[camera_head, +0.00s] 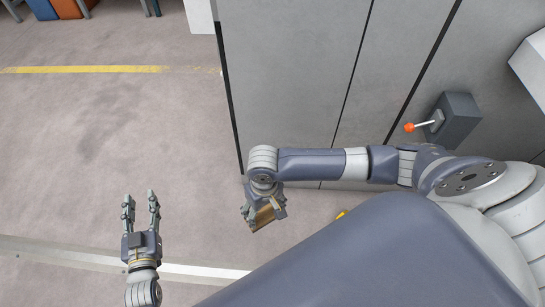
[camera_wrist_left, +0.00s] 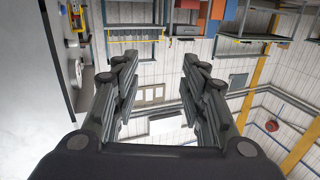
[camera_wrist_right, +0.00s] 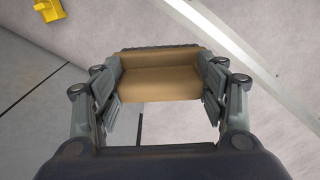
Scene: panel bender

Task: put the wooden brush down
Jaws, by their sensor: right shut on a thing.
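The wooden brush (camera_wrist_right: 160,85) is a tan block with a dark edge along its far side, seen in the right wrist view. My right gripper (camera_wrist_right: 160,100) is shut on it, with a finger on each side. In the head view the brush (camera_head: 265,214) shows as a small tan piece at my right gripper (camera_head: 262,208), beside the grey cabinet and apparently above the floor. My left gripper (camera_head: 140,197) is open and empty over the floor at the lower left; its spread fingers (camera_wrist_left: 158,100) also show in the left wrist view.
A large grey cabinet (camera_head: 290,80) fills the upper middle, with an orange-knobbed lever (camera_head: 410,127) on a dark box at right. The floor (camera_head: 110,130) to the left is clear, with a yellow line (camera_head: 90,69) and a pale strip (camera_head: 200,270). A yellow thing (camera_wrist_right: 47,9) lies near the cabinet.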

